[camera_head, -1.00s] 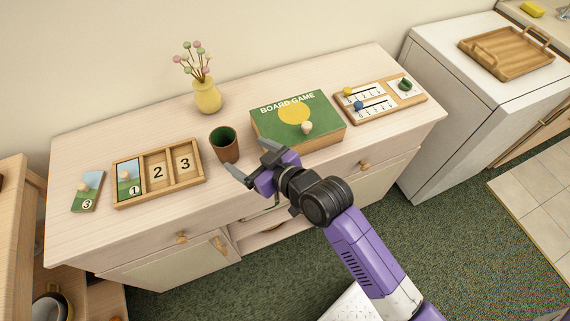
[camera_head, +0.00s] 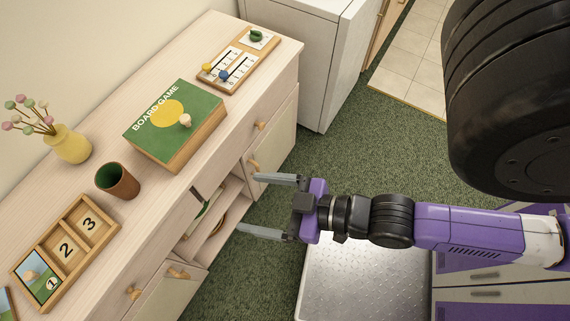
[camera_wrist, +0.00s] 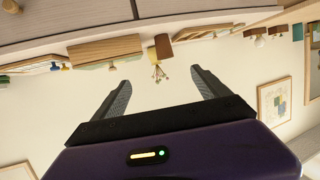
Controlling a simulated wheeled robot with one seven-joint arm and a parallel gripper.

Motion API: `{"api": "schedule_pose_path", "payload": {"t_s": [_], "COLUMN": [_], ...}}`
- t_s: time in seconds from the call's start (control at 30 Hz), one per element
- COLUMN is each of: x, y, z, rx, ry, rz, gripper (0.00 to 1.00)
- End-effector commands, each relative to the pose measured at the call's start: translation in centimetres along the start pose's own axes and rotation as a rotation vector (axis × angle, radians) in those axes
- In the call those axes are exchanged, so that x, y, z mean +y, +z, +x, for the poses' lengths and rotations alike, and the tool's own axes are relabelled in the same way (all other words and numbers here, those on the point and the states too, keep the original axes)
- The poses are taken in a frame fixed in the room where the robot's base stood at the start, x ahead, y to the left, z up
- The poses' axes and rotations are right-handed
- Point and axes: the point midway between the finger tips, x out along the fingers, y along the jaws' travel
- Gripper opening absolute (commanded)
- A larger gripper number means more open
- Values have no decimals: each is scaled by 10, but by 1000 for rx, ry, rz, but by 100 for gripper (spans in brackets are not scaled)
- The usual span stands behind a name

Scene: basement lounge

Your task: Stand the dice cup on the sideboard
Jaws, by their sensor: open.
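My gripper (camera_head: 262,205) is open and empty. It is in front of the sideboard, to the right of the cup and well apart from it.
On the sideboard are a flower vase (camera_head: 68,144), a board game box (camera_head: 178,125) with a pale knobbed piece on top, a numbered wooden tray (camera_head: 92,215) and a scoreboard (camera_head: 232,66). A white cabinet (camera_head: 320,60) stands beyond. Green carpet lies in front.

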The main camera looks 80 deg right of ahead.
Motion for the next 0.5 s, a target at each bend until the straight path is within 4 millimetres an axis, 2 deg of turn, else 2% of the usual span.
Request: {"api": "schedule_pose_path", "payload": {"t_s": [0.03, 0.2, 0.33, 0.5], "x": [-1, -2, -2, -3], "y": [-3, -21, -28, -30], "z": [-19, -56, -68, -70], "rx": [-2, 20, 30, 32], "ry": [-4, -14, -20, -21], "rz": [-1, -3, -5, -4], "gripper": [86, 86, 86, 86]}}
